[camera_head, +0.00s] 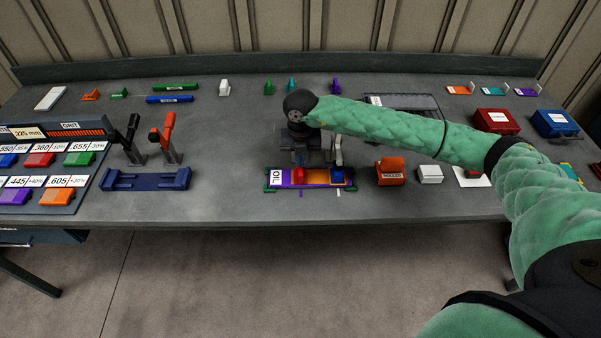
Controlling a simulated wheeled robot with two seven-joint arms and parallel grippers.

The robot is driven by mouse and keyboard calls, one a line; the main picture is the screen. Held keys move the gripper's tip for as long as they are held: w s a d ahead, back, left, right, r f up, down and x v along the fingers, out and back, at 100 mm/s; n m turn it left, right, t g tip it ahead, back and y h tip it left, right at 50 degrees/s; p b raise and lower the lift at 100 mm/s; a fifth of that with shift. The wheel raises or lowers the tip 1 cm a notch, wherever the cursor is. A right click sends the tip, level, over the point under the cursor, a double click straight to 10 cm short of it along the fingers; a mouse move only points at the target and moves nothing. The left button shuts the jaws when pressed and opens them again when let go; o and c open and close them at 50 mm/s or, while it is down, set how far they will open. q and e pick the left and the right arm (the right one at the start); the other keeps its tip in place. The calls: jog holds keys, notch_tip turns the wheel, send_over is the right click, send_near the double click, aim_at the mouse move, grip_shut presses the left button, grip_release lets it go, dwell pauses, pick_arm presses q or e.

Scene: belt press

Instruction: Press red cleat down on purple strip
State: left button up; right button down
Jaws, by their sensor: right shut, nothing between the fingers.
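The red cleat (298,174) is a small upright block on the purple strip. An orange strip (318,175) and a small blue block (337,175) are to its right. My right gripper (300,160) is shut and empty, pointing down just above the red cleat. I cannot tell whether its tips touch the cleat. My left gripper is not in view.
A dark blue holder (145,180) and black and red-orange levers (165,135) stand at left, by a labelled rack (60,125). An orange box (390,171) and a white block (430,174) stand right of the fixture. Bare table lies between the blue holder and the fixture.

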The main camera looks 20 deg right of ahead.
jog(key=shift+f+b, duration=0.45)
jog(key=shift+f, duration=0.15)
dwell(0.3)
jog(key=shift+s+f+b, duration=0.1)
jog(key=shift+f+b, duration=0.15)
jog(key=shift+b, duration=0.55)
dwell(2.4)
jog(key=shift+r+p, duration=0.3)
jog(key=shift+r, duration=0.65)
notch_tip(320, 180, up, 6)
jog(key=p, duration=0.1)
jog(key=shift+r, duration=0.2)
jog(key=shift+a, duration=0.1)
